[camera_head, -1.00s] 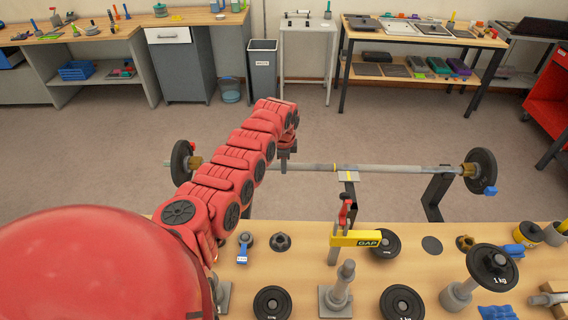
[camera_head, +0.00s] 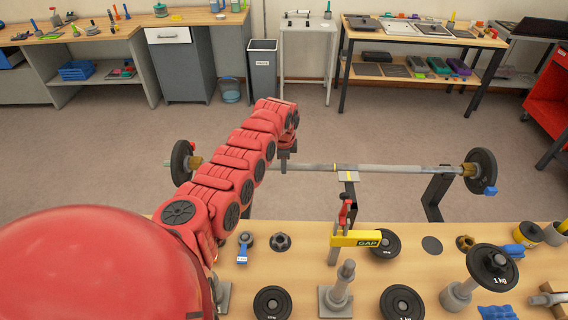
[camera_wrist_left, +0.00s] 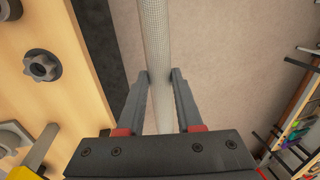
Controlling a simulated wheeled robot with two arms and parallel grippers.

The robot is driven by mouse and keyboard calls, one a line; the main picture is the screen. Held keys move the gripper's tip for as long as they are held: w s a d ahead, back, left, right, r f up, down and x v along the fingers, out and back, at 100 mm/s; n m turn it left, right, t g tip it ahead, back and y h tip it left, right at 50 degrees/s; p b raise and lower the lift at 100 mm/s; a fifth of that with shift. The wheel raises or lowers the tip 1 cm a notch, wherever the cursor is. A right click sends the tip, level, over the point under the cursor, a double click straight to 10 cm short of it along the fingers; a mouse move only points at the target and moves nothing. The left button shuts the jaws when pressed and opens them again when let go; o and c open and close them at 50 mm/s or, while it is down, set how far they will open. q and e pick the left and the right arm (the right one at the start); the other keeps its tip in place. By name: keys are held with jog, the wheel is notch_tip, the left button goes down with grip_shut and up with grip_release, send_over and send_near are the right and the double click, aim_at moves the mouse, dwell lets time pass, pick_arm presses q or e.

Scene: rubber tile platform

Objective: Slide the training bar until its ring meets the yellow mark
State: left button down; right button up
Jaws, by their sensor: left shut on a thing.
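The training bar (camera_head: 400,168) lies level across its supports beyond the bench, with a dark weight plate at each end. It also shows as a textured rod in the left wrist view (camera_wrist_left: 154,30). Its ring (camera_head: 335,167) is a thin band near the middle support. The yellow mark (camera_head: 349,177) is on that support's light plate, very close to the ring; I cannot tell if they line up exactly. My left gripper (camera_head: 287,166) is shut on the bar, left of the ring, with a finger on each side in the left wrist view (camera_wrist_left: 161,76). My right gripper is not in view.
A wooden bench (camera_head: 305,262) in front holds loose plates, posts and a yellow GAP block (camera_head: 357,239) with a red clamp just before the middle support. Dark stand legs (camera_head: 437,192) carry the bar at right. The floor behind is clear.

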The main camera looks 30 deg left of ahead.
aim_at(297, 164)
pick_arm(q)
jog(key=w+d+b, duration=0.1)
jog(key=b, duration=0.1)
jog(key=w+d+b, duration=0.1)
jog(key=d+b, duration=0.1)
jog(key=shift+d+f, duration=0.1)
jog(key=shift+d, duration=0.05)
jog(key=shift+w+d, duration=0.3)
jog(key=shift+d, duration=0.15)
jog(key=shift+a, duration=0.1)
jog(key=c, duration=0.6)
grip_release()
jog(key=shift+s+a, duration=0.1)
jog(key=shift+s, duration=0.05)
jog(key=shift+s+d+r+b, duration=0.3)
jog(key=shift+s+r+b, duration=0.3)
jog(key=shift+r, duration=2.3)
jog(key=shift+s+d+r+b, duration=0.35)
jog(key=shift+r+b, duration=0.45)
jog(key=shift+r, duration=2.1)
jog(key=shift+s+d+r+b, duration=0.25)
jog(key=shift+s+r+b, duration=0.35)
jog(key=shift+r, duration=2.3)
